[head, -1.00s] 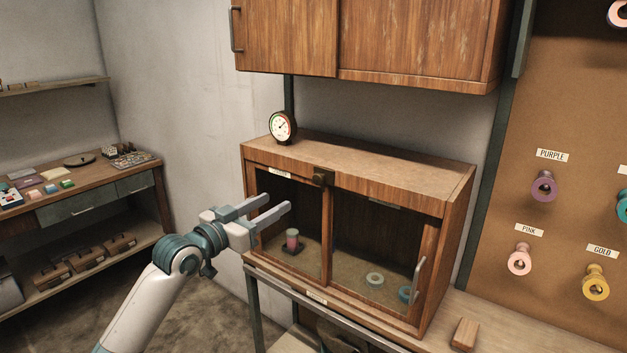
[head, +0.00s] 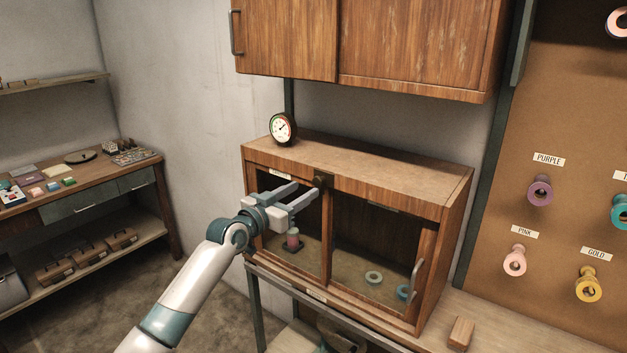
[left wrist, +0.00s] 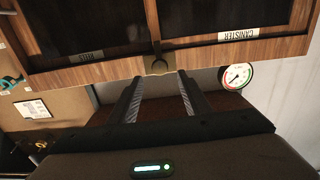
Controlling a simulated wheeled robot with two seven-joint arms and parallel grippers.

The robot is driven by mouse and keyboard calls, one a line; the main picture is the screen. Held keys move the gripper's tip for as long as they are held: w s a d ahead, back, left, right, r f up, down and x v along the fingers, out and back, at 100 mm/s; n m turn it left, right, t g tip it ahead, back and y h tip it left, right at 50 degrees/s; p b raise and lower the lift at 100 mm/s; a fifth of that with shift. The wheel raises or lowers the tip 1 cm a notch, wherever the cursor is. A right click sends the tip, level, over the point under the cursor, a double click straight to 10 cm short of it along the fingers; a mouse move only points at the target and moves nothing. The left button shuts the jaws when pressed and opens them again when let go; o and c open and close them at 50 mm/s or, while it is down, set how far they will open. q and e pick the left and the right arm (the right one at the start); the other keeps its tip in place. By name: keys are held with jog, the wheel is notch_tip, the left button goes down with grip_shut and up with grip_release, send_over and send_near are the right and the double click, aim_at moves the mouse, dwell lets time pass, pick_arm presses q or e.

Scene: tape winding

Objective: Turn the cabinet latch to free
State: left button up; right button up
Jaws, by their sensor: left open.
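The small dark latch (head: 322,180) sits on the cabinet's (head: 388,190) top front rail, above the post between the two door openings. It also shows in the left wrist view (left wrist: 158,64), with a bar reaching over the door frame. My left gripper (head: 306,190) is open, with its fingers pointing at the latch from the front left. In the left wrist view the two fingertips (left wrist: 160,80) lie either side of the latch's line, with nothing between them. I cannot tell how much gap is left to the latch. My right gripper is not in view.
A round gauge (head: 283,128) stands on the cabinet top at left. Inside are a pink cup-like item (head: 292,238) and two tape rings (head: 374,277). A door handle (head: 416,281) juts out at right. A wood block (head: 461,333) lies on the bench; an upper cabinet (head: 415,40) hangs above.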

aim_at(316, 182)
pick_arm(q)
jog(key=shift+p+x, duration=0.3)
jog(key=shift+x, duration=2.9)
jog(key=shift+c, duration=0.4)
jog(key=c, duration=0.9)
